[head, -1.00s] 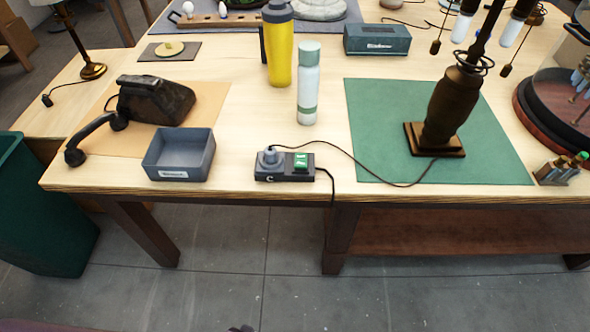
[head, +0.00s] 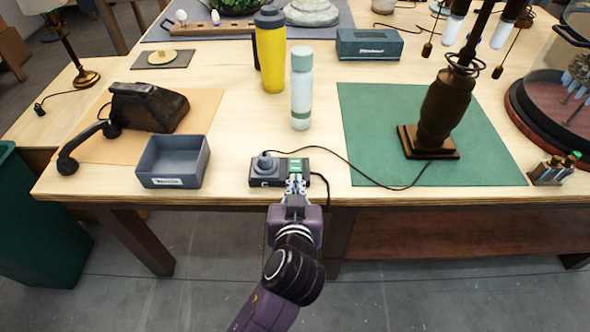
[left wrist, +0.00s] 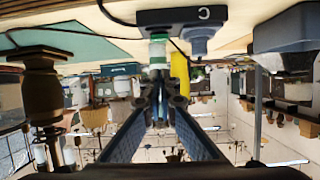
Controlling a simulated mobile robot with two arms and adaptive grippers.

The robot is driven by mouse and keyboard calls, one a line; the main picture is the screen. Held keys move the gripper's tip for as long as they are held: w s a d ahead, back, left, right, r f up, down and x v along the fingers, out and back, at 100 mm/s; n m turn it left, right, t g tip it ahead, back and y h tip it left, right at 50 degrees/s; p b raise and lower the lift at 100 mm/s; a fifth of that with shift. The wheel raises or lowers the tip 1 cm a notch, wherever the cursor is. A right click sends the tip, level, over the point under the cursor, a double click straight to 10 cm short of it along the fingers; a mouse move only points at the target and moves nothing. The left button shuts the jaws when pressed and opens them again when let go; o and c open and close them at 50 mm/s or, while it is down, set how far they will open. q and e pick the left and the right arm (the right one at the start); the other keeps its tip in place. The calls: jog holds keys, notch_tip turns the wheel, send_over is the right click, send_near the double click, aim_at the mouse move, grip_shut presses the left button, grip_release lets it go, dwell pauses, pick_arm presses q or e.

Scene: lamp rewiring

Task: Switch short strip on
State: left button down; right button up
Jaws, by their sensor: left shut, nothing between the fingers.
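The short strip (head: 265,178) is a dark block near the table's front edge. A grey plug (head: 264,163) sits in its left part, and a green switch (head: 295,164) is on its right part. My left gripper (head: 296,182) is shut and empty, in front of the switch and partly covering it. I cannot tell whether it touches the switch, nor which way the switch is set. In the left wrist view, which is upside down, the strip (left wrist: 165,19) is at the top, beyond the shut fingertips (left wrist: 164,90). My right gripper is not in view.
A black cord runs from the strip to the brown lamp (head: 437,115) on the green mat (head: 370,105). A grey tray (head: 172,165) stands left of the strip. A white bottle (head: 301,95) and a yellow bottle (head: 270,50) stand behind it.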

pick_arm(q)
jog(key=shift+a+r, duration=0.1)
jog(key=shift+r, duration=0.7)
jog(key=b, duration=0.5)
send_over(295, 171)
jog(key=f, duration=0.4)
jog(key=shift+s+f, duration=0.25)
jog(key=shift+s, duration=0.1)
jog(key=shift+s+f+b, duration=0.15)
jog(key=shift+f+b, duration=0.4)
jog(key=shift+s+f+b, duration=0.15)
jog(key=shift+f+b, duration=0.35)
jog(key=shift+f, duration=0.05)
jog(key=shift+s+f+b, duration=0.15)
jog(key=shift+f+b, duration=0.3)
jog(key=shift+b, duration=0.05)
